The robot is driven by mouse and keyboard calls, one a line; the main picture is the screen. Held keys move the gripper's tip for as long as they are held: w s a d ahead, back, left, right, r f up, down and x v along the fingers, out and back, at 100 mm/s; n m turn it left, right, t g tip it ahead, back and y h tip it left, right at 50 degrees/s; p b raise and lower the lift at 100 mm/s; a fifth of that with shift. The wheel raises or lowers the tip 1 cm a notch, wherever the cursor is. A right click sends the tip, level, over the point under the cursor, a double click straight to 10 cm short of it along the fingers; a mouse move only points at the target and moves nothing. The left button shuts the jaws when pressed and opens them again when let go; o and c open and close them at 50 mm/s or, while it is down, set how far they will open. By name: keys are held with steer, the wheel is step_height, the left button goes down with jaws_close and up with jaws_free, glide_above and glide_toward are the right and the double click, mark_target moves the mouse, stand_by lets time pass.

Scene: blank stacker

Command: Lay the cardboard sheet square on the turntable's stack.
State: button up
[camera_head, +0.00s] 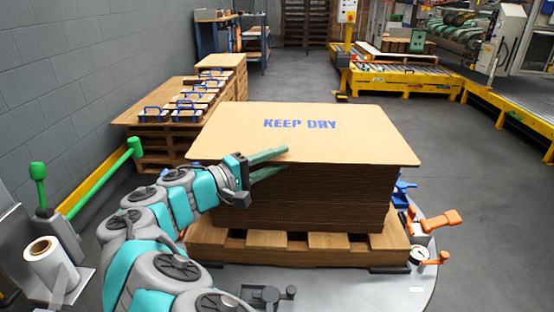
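The cardboard sheet (300,143) is tan, lies level and has KEEP DRY printed in blue. It covers the stack (320,198) of brown sheets and reaches past it at left, right and front. I cannot tell whether it touches the stack or is a little above it. The stack sits on a wooden pallet (285,243) on the grey turntable (400,290). My gripper (274,161) is at the sheet's near edge, left of middle, one green finger over it and one below, and looks shut on it. The stack's top is hidden.
An orange-handled clamp (437,220) and a dial (419,254) stand at the turntable's right. A green-handled lever (134,149) and a white roll (50,262) are at left. A bench with blue-handled blocks (185,105) is behind left. The floor at right is clear.

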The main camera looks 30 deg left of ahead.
steer(key=shift+f, duration=0.15)
stand_by(0.4)
steer(key=v, duration=0.7)
steer(key=shift+s+b, duration=0.4)
steer(key=shift+a, duration=0.1)
